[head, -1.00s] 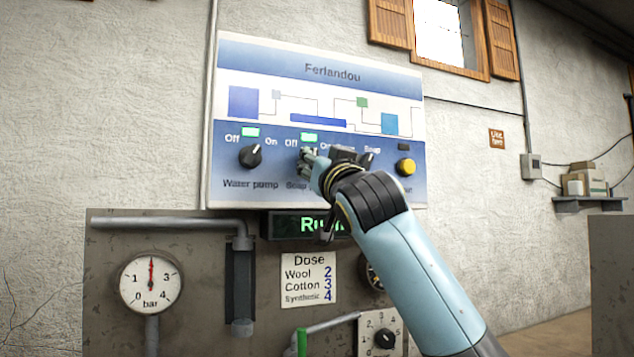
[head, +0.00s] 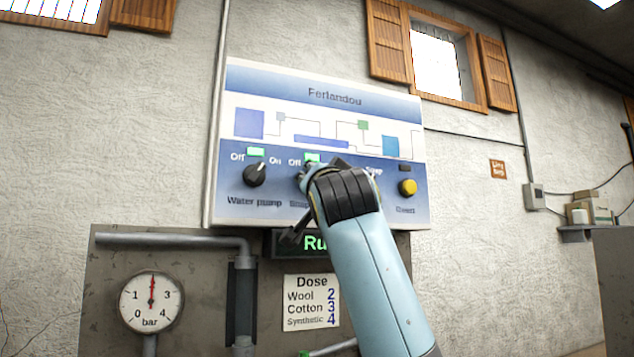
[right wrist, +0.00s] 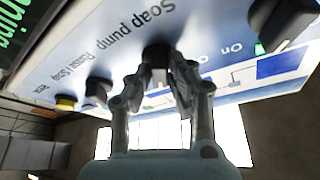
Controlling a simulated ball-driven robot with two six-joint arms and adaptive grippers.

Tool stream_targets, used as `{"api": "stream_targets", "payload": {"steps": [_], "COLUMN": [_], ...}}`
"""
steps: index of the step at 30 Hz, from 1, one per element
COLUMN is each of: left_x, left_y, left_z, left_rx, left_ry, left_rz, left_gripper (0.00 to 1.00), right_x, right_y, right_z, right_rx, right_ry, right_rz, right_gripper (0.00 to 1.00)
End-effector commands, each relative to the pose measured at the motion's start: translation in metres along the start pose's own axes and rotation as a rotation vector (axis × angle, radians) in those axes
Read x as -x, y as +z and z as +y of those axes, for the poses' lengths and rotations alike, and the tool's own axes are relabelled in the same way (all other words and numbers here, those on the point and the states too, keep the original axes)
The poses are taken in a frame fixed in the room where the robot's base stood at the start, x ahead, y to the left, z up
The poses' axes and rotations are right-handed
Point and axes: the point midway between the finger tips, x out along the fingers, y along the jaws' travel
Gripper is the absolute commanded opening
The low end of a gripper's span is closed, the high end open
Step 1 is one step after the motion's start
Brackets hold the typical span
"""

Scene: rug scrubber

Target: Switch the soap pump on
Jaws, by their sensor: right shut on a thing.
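My right gripper (right wrist: 163,66) is shut on this knob, one finger on each side. In the head view my right gripper (head: 304,178) and wrist cover most of the knob, so its pointer cannot be read. The small lamp (head: 312,158) above it, between "Off" and "On", glows green. My left gripper is not in view.
To the left is the water pump knob (head: 255,174), its pointer toward On under a lit green lamp (head: 256,152). A yellow button (head: 407,187) sits at the right under a dark lamp (head: 405,168). Below are a lit green display (head: 314,243), a pipe and a pressure gauge (head: 151,301).

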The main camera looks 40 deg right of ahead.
Motion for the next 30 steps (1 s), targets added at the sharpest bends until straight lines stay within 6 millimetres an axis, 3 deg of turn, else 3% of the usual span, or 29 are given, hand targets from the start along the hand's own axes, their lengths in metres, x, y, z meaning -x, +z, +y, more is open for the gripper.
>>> {"api": "stream_targets", "payload": {"steps": [7,8,12,22,30], "left_x": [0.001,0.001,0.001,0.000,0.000], "left_y": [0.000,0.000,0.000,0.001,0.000], "left_z": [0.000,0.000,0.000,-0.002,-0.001], "left_rx": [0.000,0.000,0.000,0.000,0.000], "left_ry": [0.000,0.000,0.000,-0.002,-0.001], "left_rz": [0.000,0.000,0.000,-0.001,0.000], "left_gripper": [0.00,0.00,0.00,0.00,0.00], "right_x": [-0.001,-0.001,0.000,0.004,0.048], "right_y": [-0.006,-0.006,-0.004,-0.001,0.000], "right_z": [-0.003,-0.003,-0.002,-0.001,-0.001], "right_rx": [-0.004,-0.004,-0.003,-0.002,-0.006], "right_ry": [-0.008,-0.008,-0.006,-0.004,-0.004], "right_rz": [0.012,0.012,0.009,0.003,0.002], "right_gripper": [0.00,0.21,0.39,0.40,0.40]}}
